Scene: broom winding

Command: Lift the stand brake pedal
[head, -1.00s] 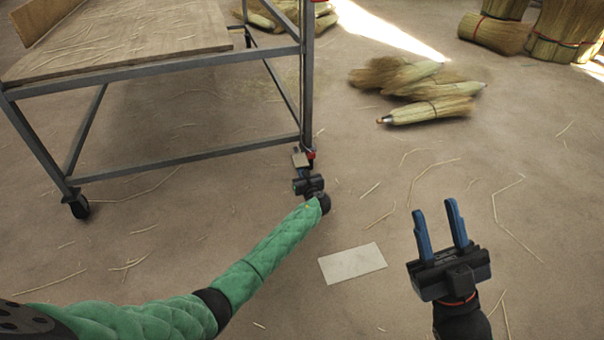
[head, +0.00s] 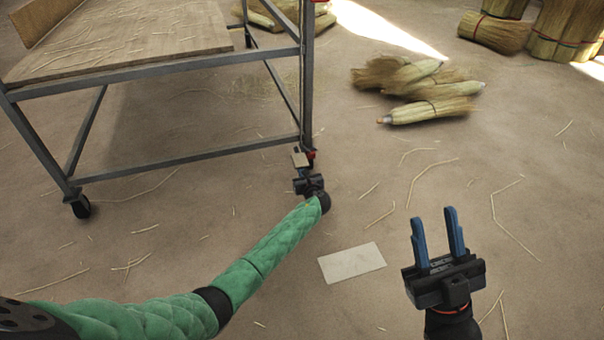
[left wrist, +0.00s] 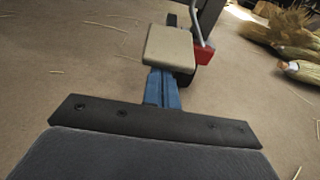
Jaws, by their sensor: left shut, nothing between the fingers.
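The stand (head: 150,70) is a grey metal frame on casters. At its near right leg a small beige plate, seemingly the brake pedal (head: 300,160), sits beside a red part (head: 311,153). In the left wrist view the pedal (left wrist: 168,47) is close ahead, with the red part (left wrist: 203,54) at its right. My left gripper (head: 301,171) is low at the pedal; its blue fingers (left wrist: 162,88) are shut and empty. Their tips are hidden by the pedal, seemingly under its near edge; contact is unclear. My right gripper (head: 438,237) is open and empty, above the floor at right.
A pale flat rectangle (head: 352,263) lies on the floor between my arms. Several broom bundles (head: 425,92) lie beyond the stand leg, with more (head: 560,30) at the back right.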

